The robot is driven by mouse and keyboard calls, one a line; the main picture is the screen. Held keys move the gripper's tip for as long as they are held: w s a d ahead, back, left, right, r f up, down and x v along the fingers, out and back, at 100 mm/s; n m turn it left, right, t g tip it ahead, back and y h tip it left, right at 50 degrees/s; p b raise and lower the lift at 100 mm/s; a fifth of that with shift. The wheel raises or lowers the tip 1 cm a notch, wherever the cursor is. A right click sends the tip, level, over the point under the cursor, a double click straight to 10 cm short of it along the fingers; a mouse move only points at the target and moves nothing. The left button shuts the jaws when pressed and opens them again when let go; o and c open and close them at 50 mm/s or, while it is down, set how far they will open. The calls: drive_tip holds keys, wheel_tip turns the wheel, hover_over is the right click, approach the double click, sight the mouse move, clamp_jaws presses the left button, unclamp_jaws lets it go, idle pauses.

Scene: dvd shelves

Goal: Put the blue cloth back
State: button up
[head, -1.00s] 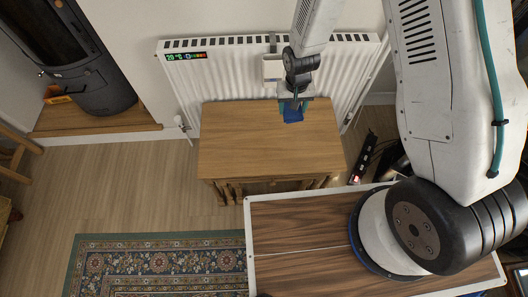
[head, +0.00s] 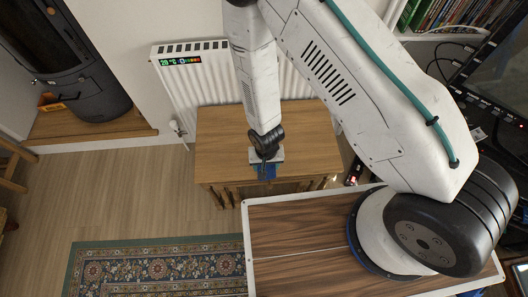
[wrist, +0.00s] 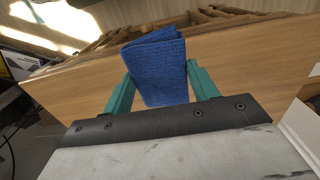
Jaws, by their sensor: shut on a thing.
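The blue cloth (wrist: 160,68) is folded and held between the two teal fingers of my gripper (wrist: 160,88) in the wrist view. In the head view a small part of the cloth (head: 268,171) shows just below my gripper (head: 265,160). My gripper is shut on it, over the front part of the wooden table (head: 220,140). I cannot tell whether the cloth touches the table top.
A white radiator (head: 185,85) with a green display stands behind the table. A black stove (head: 75,70) is at the far left. A patterned rug (head: 160,270) lies on the floor at front left. Shelved cases (head: 460,15) stand at upper right.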

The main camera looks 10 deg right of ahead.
drive_tip(key=w, duration=0.7)
drive_tip(key=shift+w+f, duration=0.1)
drive_tip(key=shift+f, duration=0.25)
drive_tip(key=shift+w+f, duration=0.1)
drive_tip(key=shift+f, duration=1.65)
drive_tip(key=shift+f, duration=0.15)
drive_tip(key=o, duration=0.9)
drive_tip(key=shift+o, duration=0.2)
